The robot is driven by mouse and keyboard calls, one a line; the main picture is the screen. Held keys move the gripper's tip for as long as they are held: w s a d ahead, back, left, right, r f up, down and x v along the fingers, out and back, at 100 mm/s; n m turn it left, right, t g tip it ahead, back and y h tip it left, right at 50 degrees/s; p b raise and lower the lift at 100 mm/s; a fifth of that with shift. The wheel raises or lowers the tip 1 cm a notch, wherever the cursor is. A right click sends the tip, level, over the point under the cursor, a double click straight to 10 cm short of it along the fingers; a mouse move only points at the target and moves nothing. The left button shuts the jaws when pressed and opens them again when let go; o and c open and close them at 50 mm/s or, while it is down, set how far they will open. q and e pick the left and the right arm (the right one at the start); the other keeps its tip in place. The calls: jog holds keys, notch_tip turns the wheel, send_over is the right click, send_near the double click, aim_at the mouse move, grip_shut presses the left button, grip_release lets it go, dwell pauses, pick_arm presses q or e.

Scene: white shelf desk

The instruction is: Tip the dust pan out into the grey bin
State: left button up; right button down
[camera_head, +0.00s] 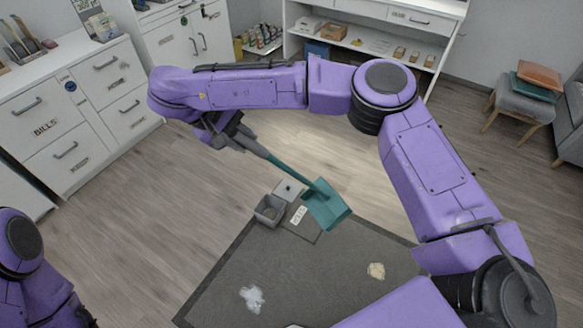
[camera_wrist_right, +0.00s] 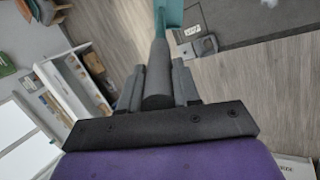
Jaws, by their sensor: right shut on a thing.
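A teal dust pan (camera_head: 326,206) with a grey handle grip hangs in the air in the head view, its pan end toward the lower right. My right gripper (camera_head: 236,139) is shut on its handle. In the right wrist view the gripper's fingers (camera_wrist_right: 158,88) close around the grey grip, and part of the teal pan (camera_wrist_right: 168,14) shows at the top. The grey bin (camera_head: 269,210) stands on the floor at the mat's back corner, just left of the pan. I cannot tell what the pan holds. Part of my left arm shows at the lower left, but its gripper is not visible.
A dark grey mat (camera_head: 330,270) bears a white powdery pile (camera_head: 252,298) and a beige pile (camera_head: 376,271). A light grey lidded box (camera_head: 290,189) and a white label (camera_head: 299,215) are beside the bin. White drawers (camera_head: 70,110) line the left; wooden floor between is clear.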

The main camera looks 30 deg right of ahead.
jog(key=w+d+f+n+t+y+b, duration=0.1)
jog(key=d+f+n+t+y+b, duration=0.2)
jog(key=d+f+n+b, duration=0.4)
jog(key=w+d+f+n+t+y+b, duration=0.2)
jog(key=d+f+n+b, duration=0.5)
jog(key=b, duration=1)
notch_tip(320, 180, down, 5)
jog(key=n+t+y, duration=0.1)
jog(key=n, duration=0.2)
jog(key=shift+w+n+y, duration=0.25)
jog(key=shift+n+y, duration=0.05)
jog(key=shift+y, duration=0.1)
jog(key=shift+d+r, duration=0.1)
jog(key=shift+r, duration=0.05)
